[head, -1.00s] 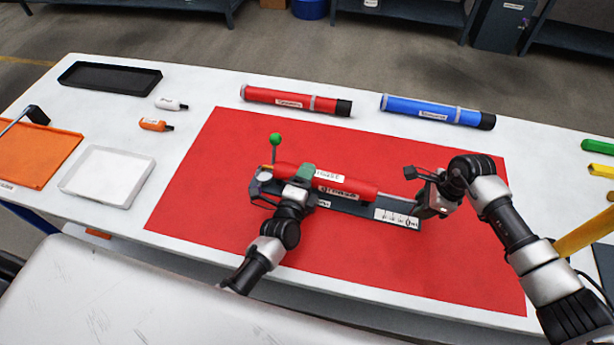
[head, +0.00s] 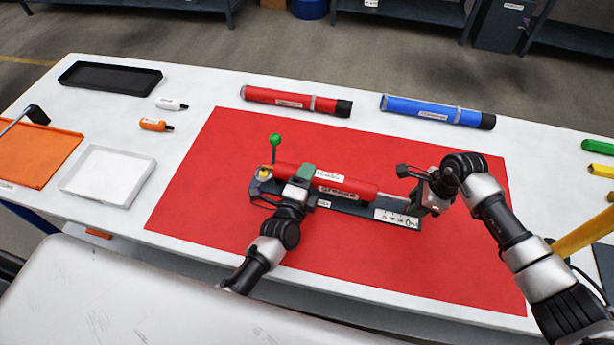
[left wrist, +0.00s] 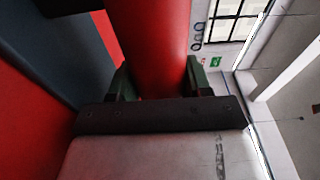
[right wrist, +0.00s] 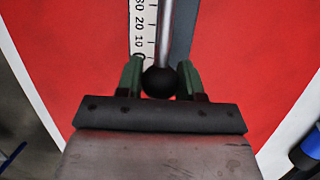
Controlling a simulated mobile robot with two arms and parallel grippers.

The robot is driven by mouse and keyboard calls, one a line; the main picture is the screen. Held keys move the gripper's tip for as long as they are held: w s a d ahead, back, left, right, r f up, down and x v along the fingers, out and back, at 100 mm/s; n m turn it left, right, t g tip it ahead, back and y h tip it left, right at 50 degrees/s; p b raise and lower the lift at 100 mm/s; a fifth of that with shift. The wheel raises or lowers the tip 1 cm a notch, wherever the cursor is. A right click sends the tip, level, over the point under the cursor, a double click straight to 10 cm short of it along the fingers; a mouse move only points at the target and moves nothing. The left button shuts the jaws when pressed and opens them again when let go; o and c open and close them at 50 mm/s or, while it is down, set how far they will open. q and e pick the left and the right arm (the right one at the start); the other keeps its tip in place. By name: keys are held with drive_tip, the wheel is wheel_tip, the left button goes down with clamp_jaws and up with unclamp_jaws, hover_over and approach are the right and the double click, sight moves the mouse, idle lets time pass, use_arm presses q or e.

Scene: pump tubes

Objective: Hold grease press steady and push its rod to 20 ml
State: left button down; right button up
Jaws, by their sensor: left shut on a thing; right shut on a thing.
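The grease press is a red cylinder (head: 350,190) lying on a dark grey base (head: 385,212) with a printed scale at its right end. A green-knobbed lever (head: 275,141) stands at its left end. My left gripper (head: 303,178) is shut around the red cylinder, which also fills the space between its fingers in the left wrist view (left wrist: 155,50). My right gripper (head: 416,186) is shut on the rod's black ball end (right wrist: 160,82). In the right wrist view the metal rod (right wrist: 165,35) runs beside the scale (right wrist: 143,30), with the ball near its 0 end.
A red tube (head: 290,102) and a blue tube (head: 437,111) lie behind the red mat (head: 200,200). White (head: 108,176), black (head: 110,76) and orange (head: 35,155) trays and two small bottles are at the left. The mat's front area is clear.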

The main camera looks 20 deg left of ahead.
use_arm(q)
drive_tip(key=shift+d+f, duration=0.1)
use_arm(e)
drive_tip(key=shift+a, duration=1.25)
drive_tip(key=shift+d, duration=0.3)
drive_tip(key=o, duration=1.1)
drive_tip(key=shift+d+r, duration=0.1)
drive_tip(key=shift+v, duration=3.4)
